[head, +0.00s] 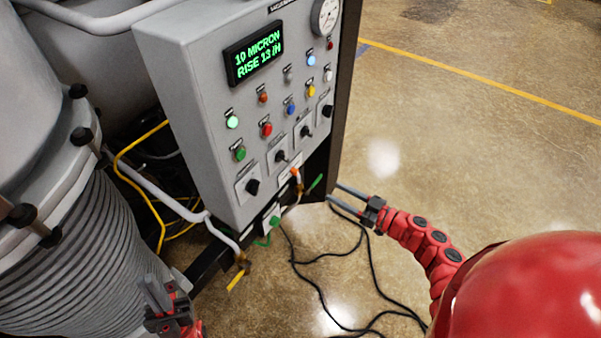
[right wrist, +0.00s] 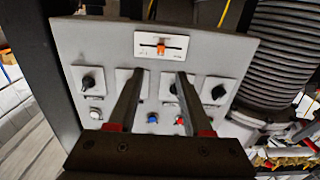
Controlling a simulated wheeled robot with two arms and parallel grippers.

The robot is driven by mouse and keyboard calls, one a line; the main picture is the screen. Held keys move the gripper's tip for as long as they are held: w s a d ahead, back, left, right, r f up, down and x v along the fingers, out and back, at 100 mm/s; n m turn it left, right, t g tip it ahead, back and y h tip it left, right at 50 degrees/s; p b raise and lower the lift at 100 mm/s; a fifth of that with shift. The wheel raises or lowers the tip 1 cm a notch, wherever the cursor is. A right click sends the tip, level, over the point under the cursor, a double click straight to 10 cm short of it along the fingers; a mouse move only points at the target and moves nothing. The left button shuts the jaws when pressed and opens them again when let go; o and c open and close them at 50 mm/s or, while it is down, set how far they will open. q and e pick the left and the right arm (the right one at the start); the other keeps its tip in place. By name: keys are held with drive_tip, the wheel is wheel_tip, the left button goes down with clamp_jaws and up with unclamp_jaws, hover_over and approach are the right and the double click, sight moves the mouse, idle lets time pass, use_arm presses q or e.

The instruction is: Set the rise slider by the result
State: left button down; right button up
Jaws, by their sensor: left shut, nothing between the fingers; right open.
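The control panel (head: 230,110) has a green display (head: 254,54) reading "10 MICRON" and "RISE 13 /H"; the last characters are small. The rise slider appears to be the orange knob (right wrist: 161,47) on a white plate (right wrist: 143,37), near the middle of its dark slot in the right wrist view. It also shows low on the panel in the head view (head: 295,172). My right gripper (head: 333,192) is open, beside the panel's lower right edge. In the right wrist view its fingertips (right wrist: 160,74) stand apart, short of the slider. My left gripper (head: 150,286) is shut and empty, at lower left.
Several black rotary knobs (head: 252,186) and coloured buttons (head: 267,129) sit close around the slider. A ribbed grey bellows (head: 80,270) stands at the left. Yellow hoses (head: 122,160) run beside the panel. Black cables (head: 318,288) lie on the floor, which is open to the right.

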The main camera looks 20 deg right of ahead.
sight(297, 173)
drive_tip(key=p+x, duration=0.2)
drive_tip(key=x, duration=0.9)
drive_tip(key=shift+a+r, duration=0.1)
drive_tip(key=shift+w+a+p, duration=0.3)
drive_tip(key=shift+w+a, duration=0.2)
drive_tip(key=shift+w, duration=0.05)
drive_tip(key=shift+c, duration=0.3)
clamp_jaws()
